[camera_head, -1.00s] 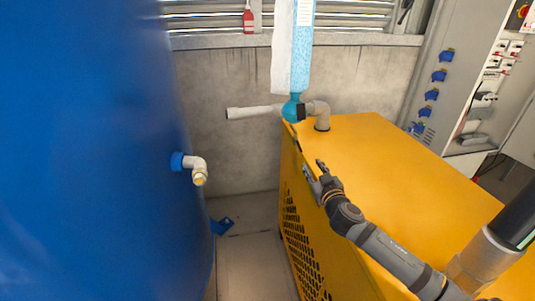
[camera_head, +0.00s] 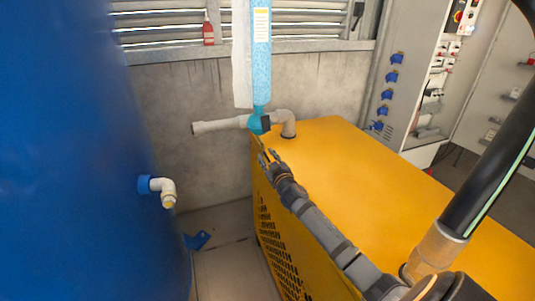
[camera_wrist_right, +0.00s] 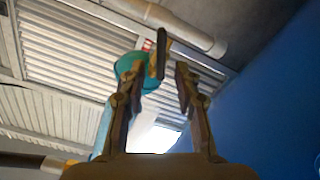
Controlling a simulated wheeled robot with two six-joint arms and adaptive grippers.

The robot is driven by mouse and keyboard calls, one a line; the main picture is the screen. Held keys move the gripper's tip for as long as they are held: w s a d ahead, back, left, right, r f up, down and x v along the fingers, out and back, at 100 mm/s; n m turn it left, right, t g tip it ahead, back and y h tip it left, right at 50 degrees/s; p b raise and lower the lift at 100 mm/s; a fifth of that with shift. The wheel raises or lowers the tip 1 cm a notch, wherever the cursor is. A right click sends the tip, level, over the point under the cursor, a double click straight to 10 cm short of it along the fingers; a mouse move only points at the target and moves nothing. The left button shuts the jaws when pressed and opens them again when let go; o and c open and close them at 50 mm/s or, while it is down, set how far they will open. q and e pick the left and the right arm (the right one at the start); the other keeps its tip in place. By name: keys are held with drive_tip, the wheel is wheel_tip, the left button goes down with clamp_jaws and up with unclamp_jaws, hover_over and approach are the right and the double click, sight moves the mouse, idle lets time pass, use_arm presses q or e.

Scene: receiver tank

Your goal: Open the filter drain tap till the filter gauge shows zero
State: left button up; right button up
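The filter column (camera_head: 261,60), pale blue with a white covering at its left, hangs above the yellow cabinet's far left corner. Its teal lower end (camera_head: 256,124) carries a dark tap handle (camera_head: 266,122). In the right wrist view the teal part (camera_wrist_right: 125,66) is behind the left finger, and the dark handle (camera_wrist_right: 162,52) shows between and beyond the fingertips. My right gripper (camera_head: 269,156) is open and empty, just below and in front of the tap, apparently apart from it. I cannot make out a gauge or its reading. My left gripper is not in view.
The yellow cabinet (camera_head: 350,170) lies under my right arm. A blue tank (camera_head: 60,150) with a white elbow outlet (camera_head: 166,190) fills the left. A grey pipe (camera_head: 220,125) sticks out left of the tap. Free floor shows between tank and cabinet.

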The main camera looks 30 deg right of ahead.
drive_tip(key=shift+w+a+f, duration=0.1)
drive_tip(key=shift+w+a, duration=0.1)
drive_tip(key=shift+w, duration=0.15)
drive_tip(key=shift+s, duration=0.15)
drive_tip(key=shift+s+r, duration=0.2)
drive_tip(key=shift+s, duration=0.3)
drive_tip(key=c, duration=0.3)
clamp_jaws()
use_arm(q)
drive_tip(key=shift+s+a, duration=0.35)
drive_tip(key=shift+a, duration=0.2)
use_arm(e)
drive_tip(key=shift+f, duration=0.1)
drive_tip(key=shift+a, duration=0.1)
